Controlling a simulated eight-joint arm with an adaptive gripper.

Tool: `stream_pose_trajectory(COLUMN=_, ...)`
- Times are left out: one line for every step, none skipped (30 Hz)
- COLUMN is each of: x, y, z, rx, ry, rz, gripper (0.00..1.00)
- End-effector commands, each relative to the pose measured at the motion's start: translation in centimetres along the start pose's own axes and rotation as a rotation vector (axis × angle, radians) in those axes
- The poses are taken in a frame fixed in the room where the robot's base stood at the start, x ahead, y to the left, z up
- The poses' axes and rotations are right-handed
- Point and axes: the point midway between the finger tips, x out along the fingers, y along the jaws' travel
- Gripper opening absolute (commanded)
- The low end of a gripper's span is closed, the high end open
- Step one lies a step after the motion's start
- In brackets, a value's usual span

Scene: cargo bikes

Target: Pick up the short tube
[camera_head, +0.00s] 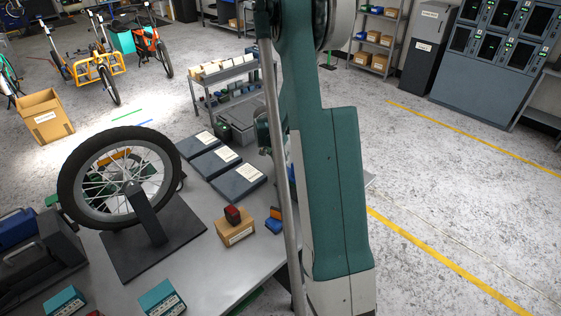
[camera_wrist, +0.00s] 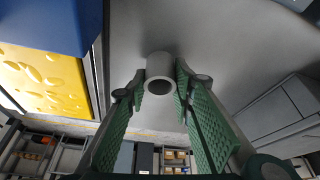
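The short tube (camera_wrist: 160,66) is a small grey hollow cylinder in the wrist view, with its open end towards the camera. It is against or close to a plain grey surface. My gripper (camera_wrist: 161,82) has green ribbed finger pads. Its two fingers are apart, one on each side of the tube near the tips. A thin gap seems to show at the sides, so I see no firm grip. In the head view my arm covers this area, and neither the tube nor the fingertips can be made out.
The grey workbench (camera_head: 218,283) carries a wheel on a stand (camera_head: 150,222), a cardboard box (camera_head: 235,228) with a red item on top, and several dark flat cases (camera_head: 212,160). A blue block (camera_wrist: 45,22) and a yellow perforated piece (camera_wrist: 45,80) are close on the left in the wrist view.

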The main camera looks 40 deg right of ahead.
Motion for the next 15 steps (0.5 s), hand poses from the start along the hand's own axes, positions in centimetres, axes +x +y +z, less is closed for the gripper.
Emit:
stream_pose_trajectory(x=0.0, y=0.0, z=0.0, rx=0.0, ry=0.0, rz=0.0, gripper=0.1)
stream_pose_trajectory(x=0.0, y=0.0, z=0.0, rx=0.0, ry=0.0, rz=0.0, gripper=0.1)
stream_pose_trajectory(x=0.0, y=0.0, z=0.0, rx=0.0, ry=0.0, rz=0.0, gripper=0.1)
stream_pose_trajectory(x=0.0, y=0.0, z=0.0, rx=0.0, ry=0.0, rz=0.0, gripper=0.1)
stream_pose_trajectory(x=0.0, y=0.0, z=0.0, rx=0.0, ry=0.0, rz=0.0, gripper=0.1)
stream_pose_trajectory(x=0.0, y=0.0, z=0.0, rx=0.0, ry=0.0, rz=0.0, gripper=0.1)
stream_pose_trajectory(x=0.0, y=0.0, z=0.0, rx=0.0, ry=0.0, rz=0.0, gripper=0.1)
stream_pose_trajectory(x=-0.1, y=0.0, z=0.0, rx=0.0, ry=0.0, rz=0.0, gripper=0.1)
stream_pose_trajectory(x=-0.1, y=0.0, z=-0.1, rx=0.0, ry=0.0, rz=0.0, gripper=0.1)
stream_pose_trajectory(x=-0.2, y=0.0, z=-0.1, rx=0.0, ry=0.0, rz=0.0, gripper=0.1)
stream_pose_trajectory(x=-0.3, y=0.0, z=-0.1, rx=0.0, ry=0.0, rz=0.0, gripper=0.1)
stream_pose_trajectory(x=-0.4, y=0.0, z=-0.2, rx=0.0, ry=0.0, rz=0.0, gripper=0.1)
stream_pose_trajectory(x=-0.6, y=0.0, z=-0.2, rx=0.0, ry=0.0, rz=0.0, gripper=0.1)
stream_pose_trajectory(x=-0.8, y=0.0, z=-0.3, rx=0.0, ry=0.0, rz=0.0, gripper=0.1)
stream_pose_trajectory(x=-1.1, y=0.0, z=-0.4, rx=0.0, ry=0.0, rz=0.0, gripper=0.1)
